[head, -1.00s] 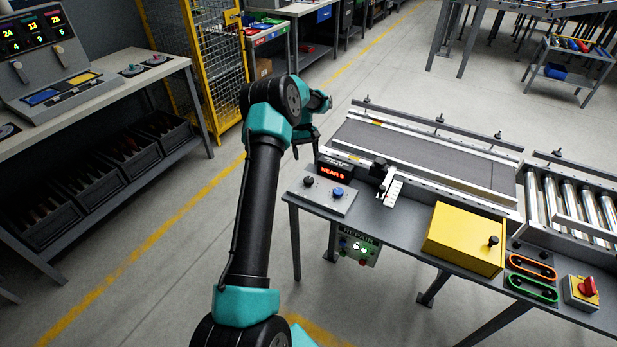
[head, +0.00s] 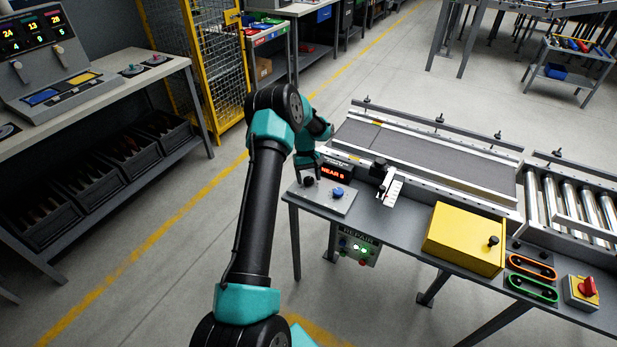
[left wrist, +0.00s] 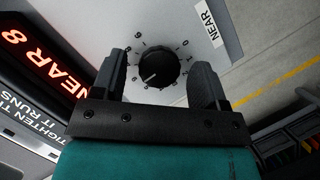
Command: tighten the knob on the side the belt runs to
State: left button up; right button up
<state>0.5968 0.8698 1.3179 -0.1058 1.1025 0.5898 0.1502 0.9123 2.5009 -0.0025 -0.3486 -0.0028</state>
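My left gripper (head: 307,179) is over the left end of the control plate (head: 322,199), at the black dial knob (head: 308,182). In the left wrist view, my left gripper (left wrist: 160,72) is open, with one finger on each side of the black knob (left wrist: 157,67) and gaps between. The dial is ringed with digits, and a "NEAR" label (left wrist: 208,22) lies beside it. A red-lit display (left wrist: 40,62) reads "NEAR 8". A sign (left wrist: 32,125) below it shows part of "TIGHTEN" and "IT RUNS". A blue knob (head: 338,192) sits to the right. The grey belt (head: 430,155) lies behind. My right gripper is out of view.
A yellow box (head: 463,240), orange and green handles, and a red switch (head: 588,286) occupy the bench's right. A lit "REPAIR" box (head: 357,247) hangs under the front edge.

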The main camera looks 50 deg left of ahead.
pick_arm(q)
jog(key=c, duration=0.9)
jog(key=shift+o, duration=0.2)
jog(key=shift+m, duration=0.5)
jog(key=shift+w+m+g+y, duration=0.1)
jog(key=shift+m+g+y, duration=0.3)
jog(key=shift+m, duration=0.8)
jog(key=shift+w+m+g+y, duration=0.1)
jog(key=shift+m+g+y, duration=0.3)
jog(key=shift+m, duration=0.8)
jog(key=o, duration=0.9)
jog(key=shift+s, duration=0.1)
jog(key=shift+r, duration=0.1)
